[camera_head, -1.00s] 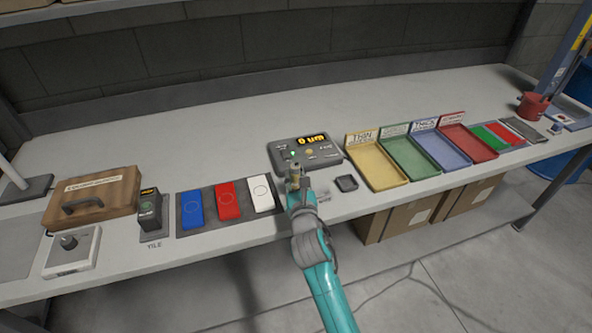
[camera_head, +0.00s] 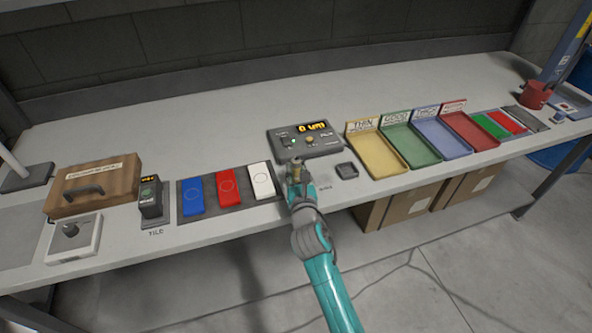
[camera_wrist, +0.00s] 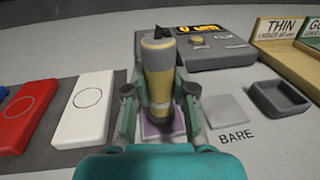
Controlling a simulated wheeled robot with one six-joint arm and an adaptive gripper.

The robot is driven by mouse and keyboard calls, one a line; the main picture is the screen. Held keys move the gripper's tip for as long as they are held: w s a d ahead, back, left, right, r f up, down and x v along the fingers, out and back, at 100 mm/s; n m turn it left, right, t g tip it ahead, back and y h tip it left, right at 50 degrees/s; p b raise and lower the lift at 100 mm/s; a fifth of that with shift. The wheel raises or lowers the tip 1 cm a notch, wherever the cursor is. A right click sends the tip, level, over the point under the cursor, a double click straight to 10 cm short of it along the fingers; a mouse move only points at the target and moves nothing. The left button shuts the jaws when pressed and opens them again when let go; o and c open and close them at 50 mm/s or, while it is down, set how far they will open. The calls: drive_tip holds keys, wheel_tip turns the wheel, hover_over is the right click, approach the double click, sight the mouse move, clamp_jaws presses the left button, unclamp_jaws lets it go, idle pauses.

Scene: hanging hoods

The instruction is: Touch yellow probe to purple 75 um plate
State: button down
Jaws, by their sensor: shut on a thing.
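The yellow probe (camera_wrist: 158,75), with a grey cap and grey band, is upright between the fingers of my gripper (camera_wrist: 160,105) in the wrist view. My gripper is shut on it. The purple plate (camera_wrist: 150,131) shows partly below the probe, mostly hidden by the probe and fingers. I cannot tell whether the probe's tip touches it. In the head view my gripper (camera_head: 294,176) is at the bench's front edge, just in front of the grey gauge box (camera_head: 304,140), whose orange display appears to read 0 um.
A bare plate (camera_wrist: 226,110) marked BARE and a small dark tray (camera_wrist: 279,97) lie right of my gripper. White (camera_head: 261,180), red (camera_head: 227,187) and blue (camera_head: 191,196) panels lie left. Coloured trays, starting with yellow (camera_head: 376,157), stand farther right. The bench behind the gauge is clear.

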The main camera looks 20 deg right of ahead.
sight(296, 160)
drive_tip(key=shift+f, duration=0.55)
idle(1.1)
drive_tip(key=shift+r, duration=3.55)
